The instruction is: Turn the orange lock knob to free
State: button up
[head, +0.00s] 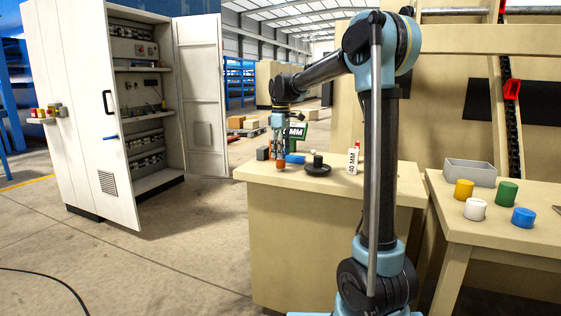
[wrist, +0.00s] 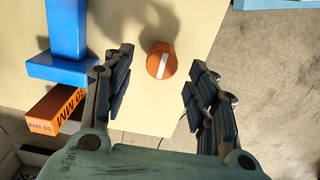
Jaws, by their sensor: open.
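The orange lock knob (wrist: 161,61) shows in the wrist view as a round orange top with a white stripe, near the edge of a beige surface. It lies ahead of my gripper (wrist: 158,70), roughly midway between the two dark padded fingers, which stand wide apart and do not visibly touch it. In the head view the knob (head: 281,164) is a small orange spot at the front left of the beige bench top (head: 335,180), and my gripper (head: 279,150) points down just above it. The gap in height cannot be told exactly.
A blue part (wrist: 66,66) and an orange 30 MM block (wrist: 57,108) lie left of the knob. On the bench are a black handwheel (head: 317,169) and a white 40 MM block (head: 353,160). An open cabinet (head: 150,100) stands left. A side table (head: 480,220) holds several coloured cylinders.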

notch_tip(320, 180, up, 7)
jog(key=shift+r, duration=0.2)
jog(key=shift+d, duration=0.1)
jog(key=s+d+f+m+t, duration=0.1)
jog(key=s+d+f+m, duration=0.3)
jog(key=s+d, duration=0.5)
jog(key=s+d+f+m, duration=0.3)
jog(key=s+d+f, duration=0.3)
jog(key=s, duration=0.5)
jog(key=s+d+f+m, duration=0.3)
jog(key=s+d+f, duration=0.1)
jog(key=s+f, duration=0.5)
jog(key=s+d+f+m+t, duration=0.1)
jog(key=s+d+f+m, duration=0.3)
jog(key=s+f, duration=0.4)
jog(key=shift+s+d+f, duration=0.2)
jog(key=shift+s+f, duration=0.15)
jog(key=shift+f, duration=0.3)
